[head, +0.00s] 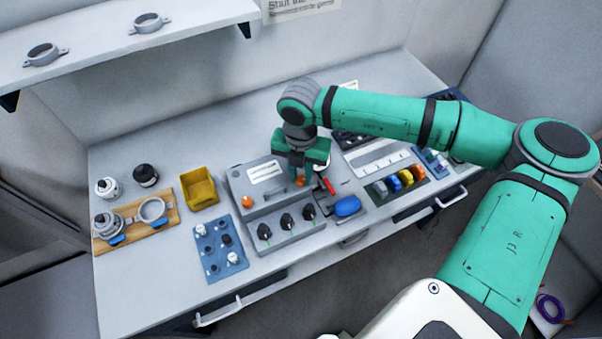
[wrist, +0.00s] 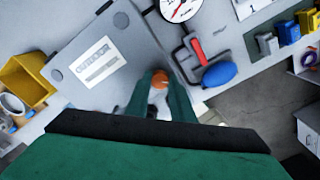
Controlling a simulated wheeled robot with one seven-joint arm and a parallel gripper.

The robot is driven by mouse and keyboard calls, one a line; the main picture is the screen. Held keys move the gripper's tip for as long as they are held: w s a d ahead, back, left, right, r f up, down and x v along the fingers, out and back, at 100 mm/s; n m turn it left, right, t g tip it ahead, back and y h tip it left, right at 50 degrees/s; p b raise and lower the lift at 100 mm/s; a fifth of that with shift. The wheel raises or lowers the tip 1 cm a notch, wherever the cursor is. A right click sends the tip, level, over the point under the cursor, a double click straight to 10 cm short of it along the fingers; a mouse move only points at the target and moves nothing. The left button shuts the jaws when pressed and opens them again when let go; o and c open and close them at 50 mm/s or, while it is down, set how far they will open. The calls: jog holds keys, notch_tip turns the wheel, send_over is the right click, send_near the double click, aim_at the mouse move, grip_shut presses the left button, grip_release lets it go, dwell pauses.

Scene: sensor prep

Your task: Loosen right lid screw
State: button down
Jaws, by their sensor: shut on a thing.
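The grey box (head: 238,186) stands on the bench, with a white label on its lid (wrist: 75,40). The left lid screw (head: 247,202) is orange and stands at the lid's left front in the head view. The right lid screw (head: 300,182) is orange and sits at the right front of the lid. My gripper (head: 300,177) points down over the right side of the box and is shut on the right lid screw. In the wrist view the orange head (wrist: 160,79) shows between the two green fingers, which partly cover it.
Right of the box are a red-handled clamp (head: 328,186), a blue oval object (head: 347,206) and a round gauge (wrist: 180,8). Black knobs (head: 287,220) line the box front. Left are a yellow bin (head: 198,187) and a blue mat (head: 222,262). A shelf (head: 200,20) hangs above.

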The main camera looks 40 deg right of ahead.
aim_at(301, 179)
jog(key=n, duration=1.3)
jog(key=shift+n, duration=0.4)
jog(key=n, duration=1.2)
jog(key=shift+d+n, duration=0.1)
jog(key=shift+n, duration=0.2)
jog(key=c, duration=1.5)
grip_release()
jog(key=shift+c, duration=0.2)
notch_tip(301, 179, up, 11)
